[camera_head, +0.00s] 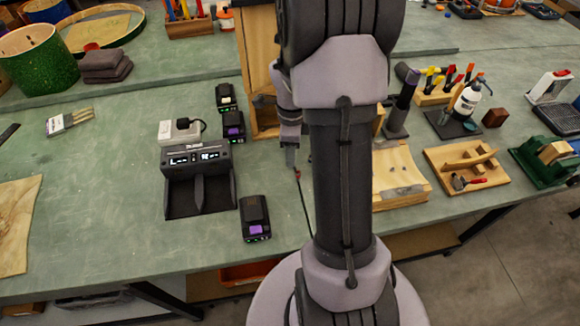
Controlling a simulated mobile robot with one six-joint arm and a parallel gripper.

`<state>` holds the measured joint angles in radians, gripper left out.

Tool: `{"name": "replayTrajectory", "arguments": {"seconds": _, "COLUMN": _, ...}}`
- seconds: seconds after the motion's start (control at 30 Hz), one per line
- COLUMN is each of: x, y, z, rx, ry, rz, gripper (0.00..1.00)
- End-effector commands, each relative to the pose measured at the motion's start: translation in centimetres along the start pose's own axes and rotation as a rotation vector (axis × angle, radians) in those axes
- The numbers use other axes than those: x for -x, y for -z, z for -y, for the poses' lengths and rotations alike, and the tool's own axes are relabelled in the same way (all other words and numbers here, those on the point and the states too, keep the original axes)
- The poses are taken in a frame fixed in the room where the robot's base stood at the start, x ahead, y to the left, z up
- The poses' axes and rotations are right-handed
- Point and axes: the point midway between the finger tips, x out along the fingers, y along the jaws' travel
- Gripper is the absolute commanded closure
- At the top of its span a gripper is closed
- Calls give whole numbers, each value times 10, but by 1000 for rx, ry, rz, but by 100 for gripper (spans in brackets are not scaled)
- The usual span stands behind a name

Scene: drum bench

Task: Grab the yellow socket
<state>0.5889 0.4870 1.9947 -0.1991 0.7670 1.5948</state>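I cannot pick out a yellow socket in this view; my arm hides the middle of the bench. My gripper (291,165) is small and partly seen, pointing down over the bench between the black charger and my arm. Whether its fingers are apart or together does not show clearly. A thin dark item with a small red end (298,175) shows just below it on the bench; I cannot tell whether they touch.
A black charger (196,160) and several battery packs (255,218) lie left of my gripper. A wooden cabinet (257,60) stands close behind it. Right of my arm are a wooden tray (435,165), a rack of colored handles (435,97) and a spray bottle (466,100).

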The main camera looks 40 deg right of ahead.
Motion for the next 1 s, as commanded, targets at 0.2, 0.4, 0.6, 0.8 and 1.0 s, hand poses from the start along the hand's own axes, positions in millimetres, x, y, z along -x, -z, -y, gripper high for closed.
{"name": "replayTrajectory", "arguments": {"seconds": 0.2, "x": -42, "y": -2, "z": 5, "rx": 0, "ry": -3, "rz": -1, "gripper": 61}}
{"name": "replayTrajectory", "arguments": {"seconds": 0.4, "x": -49, "y": -3, "z": 6, "rx": 0, "ry": 0, "rz": 0, "gripper": 61}}
{"name": "replayTrajectory", "arguments": {"seconds": 0.6, "x": -49, "y": -2, "z": 6, "rx": 1, "ry": 0, "rz": 0, "gripper": 88}}
{"name": "replayTrajectory", "arguments": {"seconds": 0.8, "x": -49, "y": -2, "z": 6, "rx": 1, "ry": 0, "rz": 0, "gripper": 100}}
{"name": "replayTrajectory", "arguments": {"seconds": 1.0, "x": -47, "y": -2, "z": 6, "rx": 1, "ry": 1, "rz": 0, "gripper": 100}}
